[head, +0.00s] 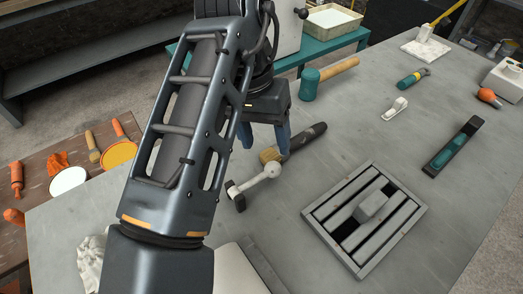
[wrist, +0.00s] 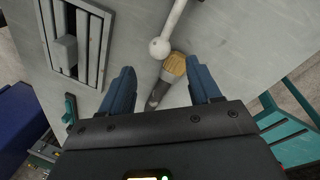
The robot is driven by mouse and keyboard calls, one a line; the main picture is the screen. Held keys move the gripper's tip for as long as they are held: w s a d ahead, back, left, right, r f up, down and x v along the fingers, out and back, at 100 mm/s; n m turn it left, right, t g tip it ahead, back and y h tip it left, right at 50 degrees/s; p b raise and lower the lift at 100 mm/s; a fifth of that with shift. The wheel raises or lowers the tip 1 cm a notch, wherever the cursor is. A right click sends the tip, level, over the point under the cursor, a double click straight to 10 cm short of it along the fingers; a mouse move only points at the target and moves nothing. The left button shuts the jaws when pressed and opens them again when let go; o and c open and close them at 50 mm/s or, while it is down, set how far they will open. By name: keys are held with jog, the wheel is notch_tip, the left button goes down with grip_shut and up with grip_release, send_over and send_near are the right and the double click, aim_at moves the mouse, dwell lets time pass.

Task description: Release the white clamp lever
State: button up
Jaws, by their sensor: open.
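The white clamp lever (head: 257,181) has a round ball end and a pale rod running to a dark mount on the grey bench at the centre of the head view. In the wrist view its ball (wrist: 159,48) shows at top centre, just beyond the fingertips, with the rod leading up out of frame. My gripper (head: 264,147) is open above the bench close to the ball end. In the wrist view my gripper's (wrist: 160,69) two blue fingers are spread with nothing held. I cannot tell the exact height gap to the ball.
A brush-like tool with a tan end (wrist: 174,65) and dark handle (head: 307,137) lies beside the lever, under my fingers. A slatted grate (head: 322,232) holding a grey block (head: 371,207) is to the right. A teal mallet (head: 310,84) lies behind. Bench between grate and mallet is mostly clear.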

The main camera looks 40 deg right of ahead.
aim_at(272, 165)
jog(key=f, duration=0.2)
jog(key=s+f, duration=0.1)
jog(key=f, duration=0.2)
jog(key=d+f, duration=0.1)
jog(key=f, duration=0.1)
jog(key=shift+s+f, duration=0.15)
jog(key=shift+f, duration=0.05)
grip_shut()
dwell(0.4)
